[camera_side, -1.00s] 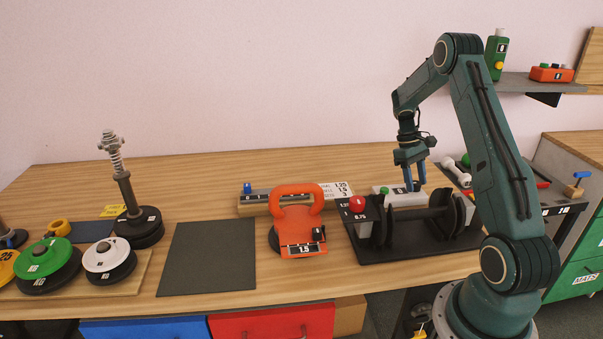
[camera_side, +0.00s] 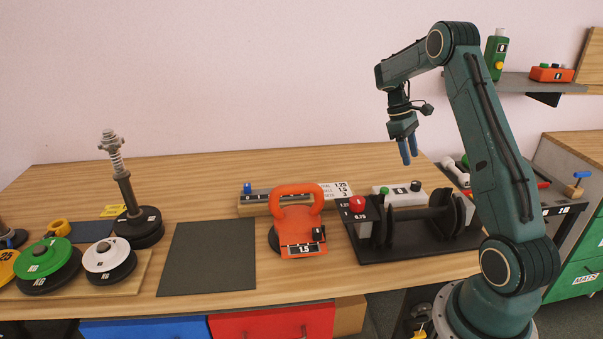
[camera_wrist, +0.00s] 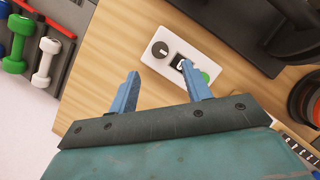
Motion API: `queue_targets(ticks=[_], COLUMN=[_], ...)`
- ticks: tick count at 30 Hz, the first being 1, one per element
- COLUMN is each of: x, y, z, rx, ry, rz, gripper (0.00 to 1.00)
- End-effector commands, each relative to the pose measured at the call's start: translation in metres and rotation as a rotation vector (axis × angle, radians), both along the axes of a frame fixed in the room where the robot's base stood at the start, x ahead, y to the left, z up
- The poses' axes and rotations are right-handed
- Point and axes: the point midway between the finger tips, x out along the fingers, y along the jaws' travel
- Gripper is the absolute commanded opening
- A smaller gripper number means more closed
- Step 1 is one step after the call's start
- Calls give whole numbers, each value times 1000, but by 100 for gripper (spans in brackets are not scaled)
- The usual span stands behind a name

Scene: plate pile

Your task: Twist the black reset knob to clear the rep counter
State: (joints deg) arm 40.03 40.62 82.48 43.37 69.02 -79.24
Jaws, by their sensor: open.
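The rep counter is a white box (camera_side: 402,199) on the table behind the black dumbbell rack. It carries a green button (camera_side: 384,191) at its left and the black reset knob (camera_side: 416,186) at its right. In the wrist view the white box (camera_wrist: 178,88) shows the black knob (camera_wrist: 160,49), a dark display (camera_wrist: 180,62) and the green button (camera_wrist: 204,77). My gripper (camera_side: 408,162) is raised above the box, clear of it. It is open and empty, with its two blue fingers (camera_wrist: 160,92) apart in the wrist view. The display's reading is unclear.
The black rack (camera_side: 372,252) with a dumbbell and a red button (camera_side: 357,204) stands in front of the counter. An orange kettlebell (camera_side: 297,225) is to the left. The table behind is clear.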

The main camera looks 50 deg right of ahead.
Motion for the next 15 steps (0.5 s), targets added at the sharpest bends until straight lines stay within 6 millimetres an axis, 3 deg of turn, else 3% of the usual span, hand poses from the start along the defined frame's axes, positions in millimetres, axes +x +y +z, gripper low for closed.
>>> queue_targets(ticks=[15], x=[12], y=[-3], z=[31], rx=[-5], ry=[6], rz=[1], gripper=[49])
